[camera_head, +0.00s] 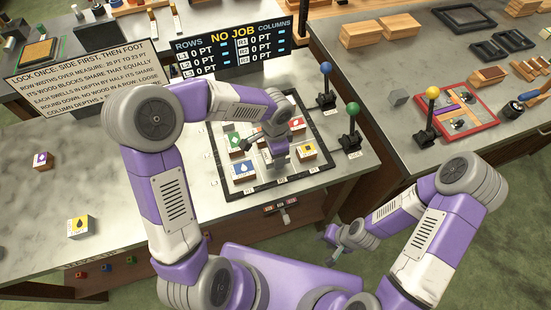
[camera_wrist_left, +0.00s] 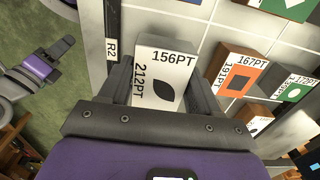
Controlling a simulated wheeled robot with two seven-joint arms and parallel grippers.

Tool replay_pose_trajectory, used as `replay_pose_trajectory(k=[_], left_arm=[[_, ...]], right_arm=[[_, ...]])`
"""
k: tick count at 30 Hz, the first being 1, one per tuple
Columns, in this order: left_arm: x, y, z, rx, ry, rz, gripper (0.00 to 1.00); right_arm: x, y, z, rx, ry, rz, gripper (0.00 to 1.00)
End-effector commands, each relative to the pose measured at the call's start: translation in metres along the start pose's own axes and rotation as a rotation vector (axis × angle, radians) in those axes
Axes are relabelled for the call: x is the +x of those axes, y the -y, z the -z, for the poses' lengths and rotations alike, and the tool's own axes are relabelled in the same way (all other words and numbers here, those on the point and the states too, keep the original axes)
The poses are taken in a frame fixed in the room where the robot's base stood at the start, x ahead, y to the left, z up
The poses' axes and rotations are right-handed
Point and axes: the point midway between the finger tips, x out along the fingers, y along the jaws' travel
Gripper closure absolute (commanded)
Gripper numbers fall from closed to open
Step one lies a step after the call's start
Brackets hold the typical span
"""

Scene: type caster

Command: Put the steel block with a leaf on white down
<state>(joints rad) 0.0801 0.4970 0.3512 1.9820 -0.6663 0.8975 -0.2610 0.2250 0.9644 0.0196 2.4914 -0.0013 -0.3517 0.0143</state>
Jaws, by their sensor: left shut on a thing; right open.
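The steel block (camera_wrist_left: 165,82) has a white face with a black leaf and the figures 156PT and 212PT. It sits between the fingers of my left gripper (camera_wrist_left: 163,88), which is shut on it, beside the frame edge marked R2. In the head view my left gripper (camera_head: 279,155) is over the front middle part of the dark-framed tray (camera_head: 262,191), and its arm largely hides the block. I cannot tell whether the block touches the tray floor. My right gripper (camera_head: 340,241) is open and empty, in front of the bench.
In the tray, a blue-faced block (camera_head: 243,171) stands left of my left gripper and an orange-faced block (camera_head: 307,148) right of it; other blocks stand behind. Levers with blue (camera_head: 325,68), green (camera_head: 354,108) and yellow knobs stand to the right. The left bench is mostly clear.

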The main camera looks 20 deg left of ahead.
Motion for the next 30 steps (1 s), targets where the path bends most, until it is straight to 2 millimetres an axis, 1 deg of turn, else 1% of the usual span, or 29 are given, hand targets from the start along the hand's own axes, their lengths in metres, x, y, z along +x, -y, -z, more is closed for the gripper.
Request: replay_pose_trajectory(k=[6,8,16,20,21,25,30], left_arm=[[0.029,-0.001,0.0,0.001,0.002,-0.003,0.8],[0.035,-0.001,0.0,0.0,0.001,-0.002,0.8],[0.036,0.0,0.0,-0.002,-0.001,0.0,0.8],[0.041,0.0,0.0,-0.001,-0.001,0.0,0.8],[0.04,0.0,0.0,-0.001,0.0,-0.001,0.31],[0.039,0.0,0.0,-0.001,0.0,-0.001,0.12],[0.039,0.0,0.0,-0.001,0.0,-0.001,0.12]], right_arm=[[0.006,-0.002,0.001,0.0,-0.001,0.0,0.57],[0.007,-0.003,0.001,0.0,-0.001,0.0,0.57],[0.007,-0.002,0.001,0.0,-0.001,0.0,0.57],[0.011,-0.004,0.001,0.0,-0.001,0.0,0.57],[0.01,-0.004,0.001,0.0,-0.001,0.0,0.57],[0.009,-0.003,0.001,0.0,-0.001,0.0,0.57],[0.009,-0.003,0.001,0.0,-0.001,0.0,0.57]])
